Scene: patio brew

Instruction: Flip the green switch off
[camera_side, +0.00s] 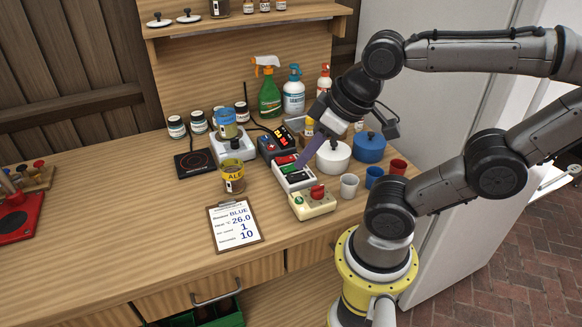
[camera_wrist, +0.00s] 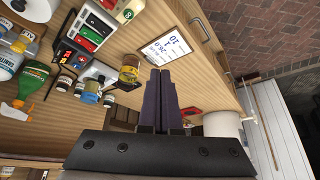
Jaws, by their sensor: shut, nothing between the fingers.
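A switch box (camera_side: 295,180) with red, green and pale rockers sits on the wooden counter in the side view; it also shows at upper left in the wrist view (camera_wrist: 78,27). The green switch (camera_side: 287,168) lies beside the red one; it also shows in the wrist view (camera_wrist: 86,44). Which way the green switch is tipped is too small to tell. My gripper (camera_side: 299,167), with purple fingers, points down close to the green switch in the side view. Its fingers are together and empty in the wrist view (camera_wrist: 160,74). I cannot tell whether they touch the box.
A cream box with a red knob (camera_side: 316,201) stands in front of the switch box. A white pot (camera_side: 333,158) and cups stand to the right, an amber jar (camera_side: 232,178) to the left. A clipboard (camera_side: 235,226) lies in front. The counter's left middle is clear.

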